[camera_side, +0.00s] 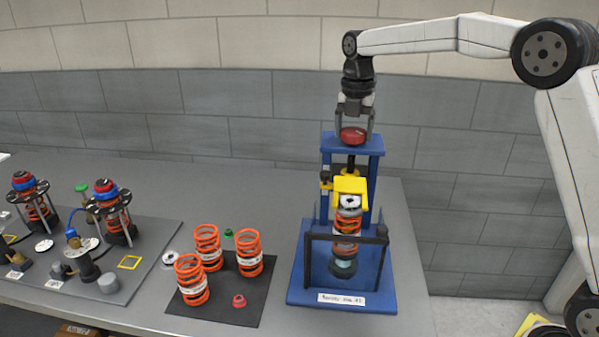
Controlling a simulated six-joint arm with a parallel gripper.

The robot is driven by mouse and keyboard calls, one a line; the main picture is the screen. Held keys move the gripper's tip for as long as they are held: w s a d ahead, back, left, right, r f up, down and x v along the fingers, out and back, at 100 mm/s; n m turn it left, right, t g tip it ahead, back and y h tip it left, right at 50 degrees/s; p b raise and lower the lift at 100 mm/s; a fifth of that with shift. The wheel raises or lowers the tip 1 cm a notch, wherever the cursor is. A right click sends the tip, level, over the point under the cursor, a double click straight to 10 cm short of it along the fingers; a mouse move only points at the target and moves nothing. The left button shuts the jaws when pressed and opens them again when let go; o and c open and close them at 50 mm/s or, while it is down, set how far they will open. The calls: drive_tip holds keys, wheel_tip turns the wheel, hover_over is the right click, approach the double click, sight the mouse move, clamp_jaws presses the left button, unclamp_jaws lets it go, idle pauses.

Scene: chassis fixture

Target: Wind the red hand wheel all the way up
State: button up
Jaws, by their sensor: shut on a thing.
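The red hand wheel (352,136) sits at the top of the blue press fixture (327,147), above a dark vertical screw. My gripper (353,128) points straight down over the fixture, with its two fingers on either side of the red wheel, shut on it. Below, a yellow clamp block (349,186) sits around the middle of the fixture. An orange coil spring (347,224) stands under the yellow block, with a dark rounded part at its lower end. The rear of the wheel is hidden.
A black mat (246,311) left of the fixture holds several orange springs and small red and green parts. Further left, a grey board (135,289) carries spring assemblies and small fittings. The grey table (190,182) is clear behind them. A brick wall stands behind.

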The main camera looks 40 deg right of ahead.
drive_tip(key=n, duration=0.3)
drive_tip(key=shift+n, duration=0.4)
drive_tip(key=n, duration=0.4)
drive_tip(key=o, duration=1.1)
